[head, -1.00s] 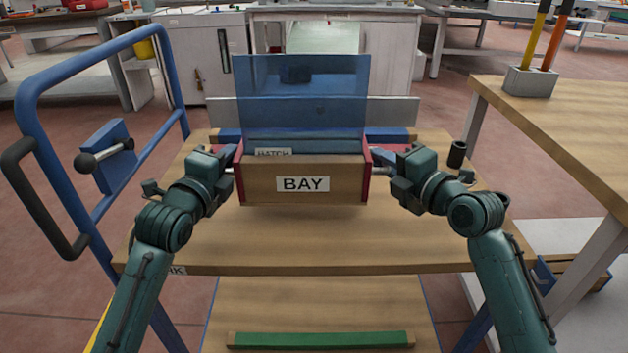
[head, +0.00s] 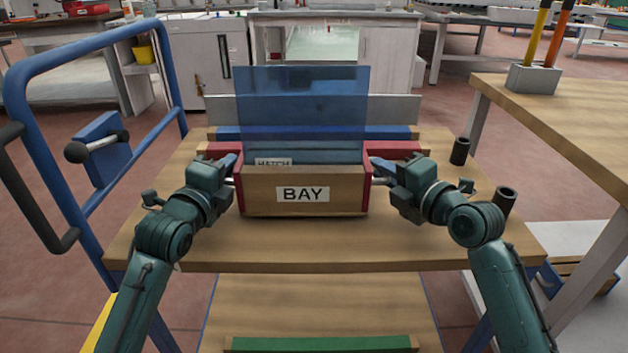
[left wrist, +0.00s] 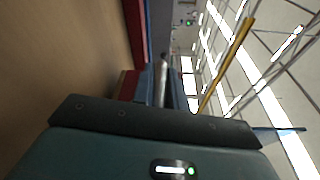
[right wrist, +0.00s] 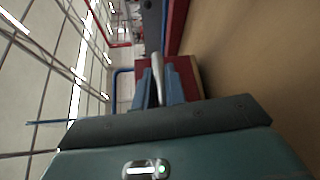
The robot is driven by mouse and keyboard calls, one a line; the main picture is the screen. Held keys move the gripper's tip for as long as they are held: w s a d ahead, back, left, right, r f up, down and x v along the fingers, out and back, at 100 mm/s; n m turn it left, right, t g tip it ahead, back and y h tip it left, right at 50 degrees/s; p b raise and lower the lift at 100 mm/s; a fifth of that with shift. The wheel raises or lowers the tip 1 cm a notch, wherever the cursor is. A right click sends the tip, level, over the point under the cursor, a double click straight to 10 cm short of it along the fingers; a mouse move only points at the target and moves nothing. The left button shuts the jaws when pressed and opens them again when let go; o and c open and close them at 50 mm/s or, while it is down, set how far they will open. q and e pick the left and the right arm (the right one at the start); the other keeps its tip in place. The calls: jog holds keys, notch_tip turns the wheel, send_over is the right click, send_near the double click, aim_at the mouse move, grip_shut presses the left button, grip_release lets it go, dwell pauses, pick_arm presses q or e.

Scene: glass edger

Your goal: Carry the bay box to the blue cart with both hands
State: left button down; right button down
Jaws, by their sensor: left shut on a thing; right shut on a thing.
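The bay box (head: 258,191) is a wooden box with red ends and a "BAY" label on its front. It is upright over the wooden top of the blue cart (head: 330,245); I cannot tell whether its base touches. A see-through blue pane (head: 300,100) stands up in or just behind it. My left gripper (head: 235,182) is shut on the bay box's left handle, a pale bar between the fingers in the left wrist view (left wrist: 162,82). My right gripper (head: 373,182) is shut on its right handle, also seen in the right wrist view (right wrist: 157,80).
The cart's blue push rail (head: 90,40) rises at the left. Behind the box lie a blue bar (head: 400,132), a grey upright strip (head: 395,108) and a "HATCH" label. Two dark cups (head: 459,151) stand at the cart top's right edge. A wooden bench (head: 570,110) stands at right.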

pick_arm(q)
jog(key=shift+f+b, duration=0.5)
jog(key=shift+f, duration=0.15)
pick_arm(e)
jog(key=shift+f, duration=0.4)
pick_arm(q)
jog(key=c, duration=1.8)
grip_release()
jog(key=shift+f, duration=0.1)
pick_arm(e)
jog(key=c, duration=1.9)
grip_release()
jog(key=shift+f, duration=0.15)
pick_arm(q)
jog(key=o, duration=0.4)
pick_arm(e)
jog(key=o, duration=0.4)
jog(key=shift+o, duration=0.2)
pick_arm(q)
jog(key=shift+s, duration=0.1)
jog(key=v, duration=1.1)
jog(key=shift+s+a, duration=0.1)
jog(key=shift+s, duration=0.35)
pick_arm(e)
jog(key=shift+s+d, duration=0.1)
jog(key=shift+s, duration=0.1)
jog(key=v, duration=1.1)
jog(key=shift+s+d, duration=0.15)
jog(key=shift+s, duration=0.15)
